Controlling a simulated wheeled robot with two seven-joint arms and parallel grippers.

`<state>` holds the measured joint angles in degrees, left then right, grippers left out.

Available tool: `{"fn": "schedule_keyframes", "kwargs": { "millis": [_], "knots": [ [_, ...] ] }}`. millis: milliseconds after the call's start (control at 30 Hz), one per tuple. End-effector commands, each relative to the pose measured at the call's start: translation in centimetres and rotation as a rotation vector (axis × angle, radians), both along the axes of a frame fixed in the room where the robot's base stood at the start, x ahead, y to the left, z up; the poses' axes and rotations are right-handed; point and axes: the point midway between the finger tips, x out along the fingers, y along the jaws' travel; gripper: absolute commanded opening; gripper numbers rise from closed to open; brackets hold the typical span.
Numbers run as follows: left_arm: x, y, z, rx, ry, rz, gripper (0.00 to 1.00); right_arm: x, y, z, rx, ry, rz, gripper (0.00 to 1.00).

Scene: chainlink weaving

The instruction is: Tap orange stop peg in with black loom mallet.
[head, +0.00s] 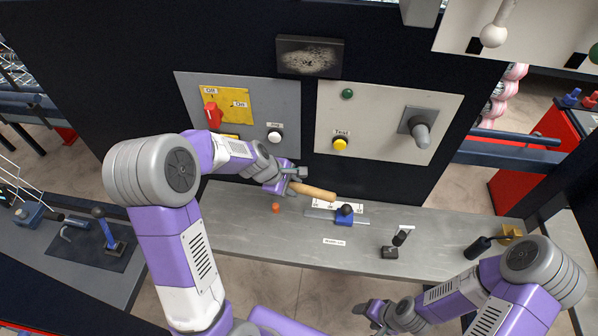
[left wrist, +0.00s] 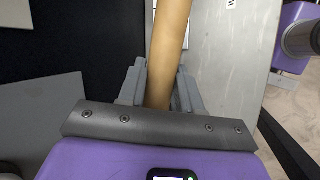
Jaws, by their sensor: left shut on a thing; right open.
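My left gripper (head: 287,186) is shut on a tan wooden handle (head: 315,192), held above the grey counter. In the left wrist view the handle (left wrist: 170,45) stands between the two fingers (left wrist: 160,90) and runs out of the top edge. I cannot make out a black mallet head on it in either view. A small orange peg (head: 276,207) shows on the counter, just below and left of the left gripper, apart from it. How deep the peg sits is too small to tell. My right gripper (head: 372,310) is open and empty, in front of the counter's near edge.
A blue device with a black knob (head: 346,211) stands on the counter (head: 240,232) right of the peg. Farther right are a small black stand (head: 391,252) and a black-handled tool (head: 477,247) near a brass block (head: 511,232). A panel with a yellow button (head: 340,143) rises behind.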

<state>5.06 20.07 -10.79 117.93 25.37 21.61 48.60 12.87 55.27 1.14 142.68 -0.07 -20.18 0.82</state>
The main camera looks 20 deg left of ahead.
Motion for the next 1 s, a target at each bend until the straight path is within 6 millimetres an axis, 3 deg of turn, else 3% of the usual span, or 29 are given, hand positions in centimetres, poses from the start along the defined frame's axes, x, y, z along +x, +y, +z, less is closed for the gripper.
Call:
{"fn": "schedule_keyframes", "kwargs": {
  "millis": [433,1000],
  "knots": [
    [0.0,-0.1,0.2,0.001,0.0,0.0,0.0,0.0,0.0,0.4,0.0,0.001,0.0,0.64],
    [0.0,-0.1,-5.7,0.001,0.001,0.0,0.0,0.0,0.0,-4.9,0.0,0.001,0.0,0.64]
  ]
}}
